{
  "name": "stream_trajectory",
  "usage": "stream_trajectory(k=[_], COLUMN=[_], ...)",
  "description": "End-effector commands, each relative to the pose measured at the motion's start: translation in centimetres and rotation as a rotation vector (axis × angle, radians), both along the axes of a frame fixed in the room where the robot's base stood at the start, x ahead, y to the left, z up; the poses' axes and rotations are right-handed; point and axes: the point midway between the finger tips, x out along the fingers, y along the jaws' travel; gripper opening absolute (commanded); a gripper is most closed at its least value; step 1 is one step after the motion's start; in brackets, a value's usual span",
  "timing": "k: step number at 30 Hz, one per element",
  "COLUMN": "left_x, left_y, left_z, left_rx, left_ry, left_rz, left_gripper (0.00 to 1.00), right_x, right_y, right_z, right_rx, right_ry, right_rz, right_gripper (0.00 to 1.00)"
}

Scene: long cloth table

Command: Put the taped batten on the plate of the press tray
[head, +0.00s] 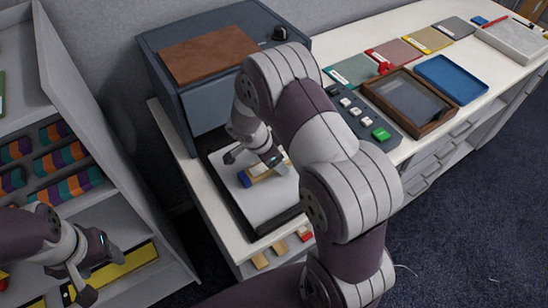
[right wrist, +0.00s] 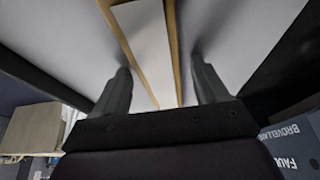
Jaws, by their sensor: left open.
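The batten (head: 265,173), pale wood with a blue end at its left, lies on the white plate (head: 262,205) of the dark-rimmed press tray (head: 262,231), below the blue-grey press. My right gripper (head: 255,161) is low over it, partly hidden by my right arm. In the right wrist view the batten (right wrist: 149,45), with a white strip along it, lies between the fingers of the right gripper (right wrist: 160,72). Gaps show on both sides, so the gripper is open. My left gripper (head: 100,276) is open and empty at the lower left, before the shelf.
The press body (head: 166,88) stands behind the tray with a brown board (head: 207,54) on top. A keypad (head: 358,112), a wooden frame (head: 430,115) and a blue tray (head: 452,78) lie to the right. A shelf with striped rolls (head: 75,187) stands at the left.

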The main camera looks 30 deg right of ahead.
Motion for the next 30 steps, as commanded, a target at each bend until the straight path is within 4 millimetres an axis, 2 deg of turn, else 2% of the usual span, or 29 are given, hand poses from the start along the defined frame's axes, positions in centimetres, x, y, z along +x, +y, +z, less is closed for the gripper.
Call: stream_trajectory(k=[4,6,15,18,22,23,26,30], left_x=[0.0,0.0,0.0,0.0,0.0,0.0,0.0,0.0], left_y=[0.0,0.0,0.0,0.0,0.0,0.0,0.0,0.0], left_z=[0.8,0.2,-1.2,-1.5,-1.5,-1.5,-1.5,-1.5], left_rx=[0.0,0.0,0.0,0.0,0.0,0.0,0.0,0.0], left_ry=[0.0,-0.001,0.0,0.0,0.0,0.0,0.0,0.0], left_rz=[0.0,0.0,0.0,0.0,0.0,0.0,0.0,0.0], left_gripper=[0.63,0.63,0.63,0.63,0.63,0.63,0.63,0.63], right_x=[0.0,0.1,-0.2,-0.3,-0.6,-1.0,-3.4,-8.1], right_y=[0.0,0.4,3.4,4.1,4.6,4.8,5.6,7.1], right_z=[0.6,1.2,8.3,10.0,11.2,11.3,11.4,11.3], right_rx=[0.0,-0.001,0.0,0.0,0.011,0.023,0.104,0.218], right_ry=[0.001,-0.004,-0.006,-0.004,0.011,0.029,0.121,0.206], right_rz=[0.0,0.003,0.001,0.002,0.03,0.069,0.326,0.856], right_gripper=[0.73,0.73,0.73,0.73,0.73,0.73,0.73,0.73])
